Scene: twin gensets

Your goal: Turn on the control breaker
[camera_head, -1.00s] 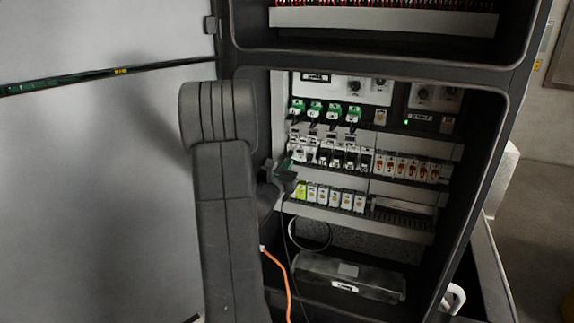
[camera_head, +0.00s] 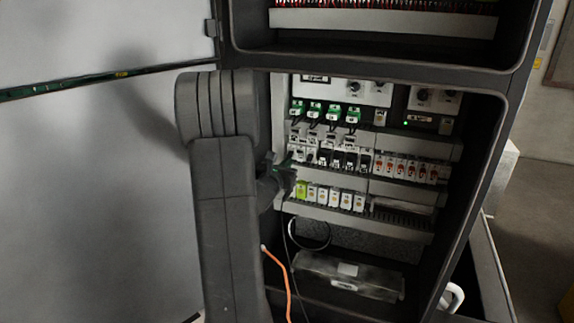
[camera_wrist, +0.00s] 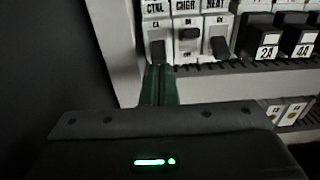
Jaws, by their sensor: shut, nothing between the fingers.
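The control breaker, labelled CTRL (camera_wrist: 157,33), is the leftmost of a row of white breakers in the wrist view. Its dark lever points down, and its lower end is near my fingertips. My gripper (camera_wrist: 159,72) is shut and empty, with its green fingers just below that lever. I cannot tell whether they touch it. In the head view my gripper (camera_head: 286,164) is at the left end of the breaker row, partly covering it. The control breaker is too small to make out there.
The CHGR breaker (camera_wrist: 188,30) and another breaker (camera_wrist: 220,35) stand close on the right. Black breakers marked 2A (camera_wrist: 266,45) and 4A follow. The cabinet's side wall is close on the left. A row of terminals (camera_head: 330,197) lies below.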

